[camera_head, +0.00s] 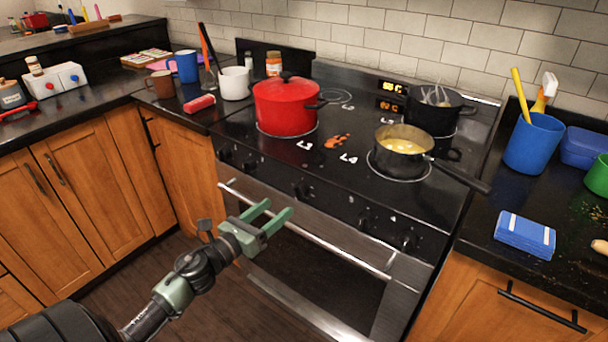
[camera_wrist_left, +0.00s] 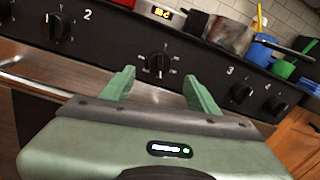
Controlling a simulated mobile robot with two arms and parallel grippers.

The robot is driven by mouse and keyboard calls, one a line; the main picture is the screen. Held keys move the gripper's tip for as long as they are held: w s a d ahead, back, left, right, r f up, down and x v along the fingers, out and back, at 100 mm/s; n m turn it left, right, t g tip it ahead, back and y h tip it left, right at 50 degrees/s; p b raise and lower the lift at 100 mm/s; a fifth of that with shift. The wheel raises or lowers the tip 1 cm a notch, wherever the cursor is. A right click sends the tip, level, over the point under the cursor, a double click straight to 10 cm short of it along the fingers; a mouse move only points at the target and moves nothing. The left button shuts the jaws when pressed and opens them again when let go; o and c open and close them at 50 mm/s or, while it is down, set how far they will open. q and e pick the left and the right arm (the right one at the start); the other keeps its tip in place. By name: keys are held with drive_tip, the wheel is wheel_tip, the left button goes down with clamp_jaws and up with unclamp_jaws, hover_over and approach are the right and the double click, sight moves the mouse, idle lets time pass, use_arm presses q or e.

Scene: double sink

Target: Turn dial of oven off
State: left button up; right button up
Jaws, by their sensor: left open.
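The stove front carries a row of black dials. The middle dial (camera_wrist_left: 157,64), with white marks around it, appears to be the oven dial; it also shows in the head view (camera_head: 301,189). My left gripper (camera_head: 279,209) is open and empty in front of the stove front, near the oven handle. In the left wrist view its green fingers (camera_wrist_left: 159,78) are spread, with the middle dial between and beyond their tips. I see no contact with the dial. The dial's exact setting is hard to read. My right gripper is not in view.
The oven handle (camera_head: 310,232) runs below the dials. Other dials sit to the left (camera_wrist_left: 56,27) and right (camera_wrist_left: 241,93). On the cooktop stand a red pot (camera_head: 286,105), a black pot (camera_head: 432,112) and a saucepan (camera_head: 402,147), whose handle sticks out to the right.

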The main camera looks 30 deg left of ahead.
sight(295, 194)
use_arm(q)
drive_tip(key=w, duration=0.7)
drive_tip(key=shift+w+d+m+p, duration=0.3)
drive_tip(key=shift+d+m+p, duration=0.05)
drive_tip(key=shift+d+m, duration=0.1)
clamp_jaws()
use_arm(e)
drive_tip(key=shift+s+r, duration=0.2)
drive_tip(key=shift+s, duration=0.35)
